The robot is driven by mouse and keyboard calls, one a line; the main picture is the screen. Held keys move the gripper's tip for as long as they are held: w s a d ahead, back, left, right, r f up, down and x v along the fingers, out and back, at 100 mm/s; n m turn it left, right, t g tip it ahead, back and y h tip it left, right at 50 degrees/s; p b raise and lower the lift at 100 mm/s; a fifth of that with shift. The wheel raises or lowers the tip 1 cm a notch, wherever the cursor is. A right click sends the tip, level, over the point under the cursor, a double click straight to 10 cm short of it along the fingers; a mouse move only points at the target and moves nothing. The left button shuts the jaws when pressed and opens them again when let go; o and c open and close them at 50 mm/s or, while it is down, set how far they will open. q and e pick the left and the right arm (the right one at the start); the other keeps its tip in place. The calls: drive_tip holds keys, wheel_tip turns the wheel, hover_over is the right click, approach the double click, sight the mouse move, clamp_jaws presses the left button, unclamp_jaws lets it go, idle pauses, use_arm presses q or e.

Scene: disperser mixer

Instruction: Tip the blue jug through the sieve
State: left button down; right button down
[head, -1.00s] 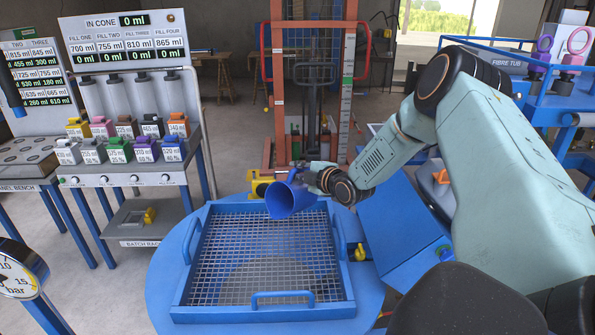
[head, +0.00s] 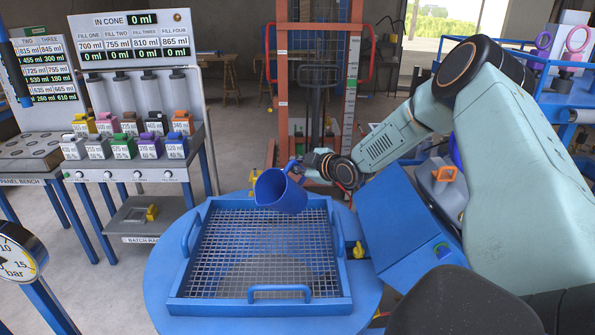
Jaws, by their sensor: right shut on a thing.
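The blue jug (head: 284,194) is tilted on its side above the far part of the sieve, its mouth facing left. No liquid shows coming from it. My right gripper (head: 303,170) is at the jug's upper right side and shut on it; its fingers are partly hidden. The sieve (head: 262,300) is a square blue frame with a wire mesh and blue handles, lying on a round blue top (head: 165,285). The jug is apart from the mesh. My left gripper is not in view.
A filling stand (head: 130,172) with coloured-top containers is at the left, its "IN CONE" display reading 0 ml. A gauge (head: 15,258) is at the lower left. A yellow-handled valve (head: 359,249) sits right of the sieve. An orange lift frame (head: 283,80) stands behind.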

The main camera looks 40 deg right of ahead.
drive_tip(key=shift+s+d+r+m+y, duration=0.1)
drive_tip(key=shift+d+m+y, duration=0.15)
drive_tip(key=shift+m+y, duration=0.05)
drive_tip(key=shift+d+m, duration=0.3)
drive_tip(key=shift+d, duration=0.1)
drive_tip(key=shift+a+r+m+y, duration=0.2)
drive_tip(key=shift+m+y, duration=0.1)
drive_tip(key=shift+y, duration=0.2)
drive_tip(key=shift+a+r+m+p, duration=0.3)
drive_tip(key=shift+p, duration=0.3)
drive_tip(key=shift+r+y, duration=0.1)
drive_tip(key=shift+y, duration=0.2)
drive_tip(key=m+p, duration=0.1)
drive_tip(key=p, duration=0.1)
drive_tip(key=y+p, duration=0.1)
drive_tip(key=shift+d+r+m+g+p, duration=0.25)
drive_tip(key=shift+d+m+g+p, duration=0.05)
drive_tip(key=shift+d+m+p, duration=0.1)
drive_tip(key=shift+a+r+m+y+p, duration=0.25)
drive_tip(key=shift+a+m+y+p, duration=0.15)
drive_tip(key=shift+m+p, duration=0.25)
drive_tip(key=shift+d+y, duration=0.15)
drive_tip(key=shift+y, duration=0.15)
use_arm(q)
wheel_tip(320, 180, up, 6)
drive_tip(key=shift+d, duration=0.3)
use_arm(e)
drive_tip(key=shift+d+m, duration=0.15)
drive_tip(key=shift+m, duration=0.1)
